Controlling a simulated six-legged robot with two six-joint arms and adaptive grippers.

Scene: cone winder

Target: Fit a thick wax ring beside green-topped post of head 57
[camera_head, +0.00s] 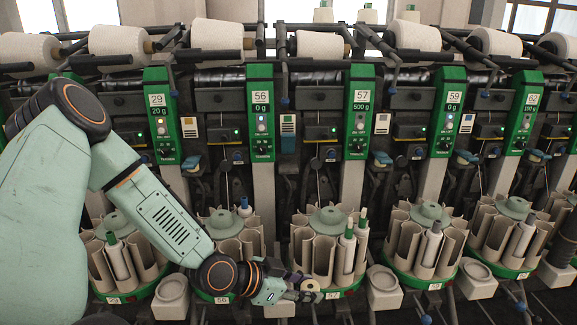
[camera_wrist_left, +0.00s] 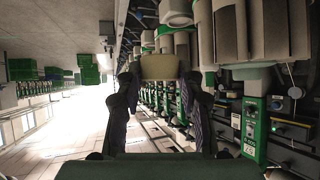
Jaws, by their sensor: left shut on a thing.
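My left gripper (camera_head: 302,290) is shut on a pale, thick ring (camera_head: 310,286), held low at the front edge of head 57's round magazine. In the left wrist view, the two dark fingers (camera_wrist_left: 158,95) close on a beige piece (camera_wrist_left: 159,66), seen side-on. Head 57 (camera_head: 360,112) is the green panel right of centre. Below it is its green-rimmed magazine (camera_head: 333,294) with cream pockets. The ring is apart from the post, lower and to the left. My right gripper is not in view.
Cream square stands (camera_head: 383,289) sit between the magazines. The neighbouring magazine of head 56 (camera_head: 222,298) lies behind my left arm, and another magazine (camera_head: 425,280) is to the right. Green panels and yarn cones line the machine above. An open aisle (camera_wrist_left: 75,130) shows in the left wrist view.

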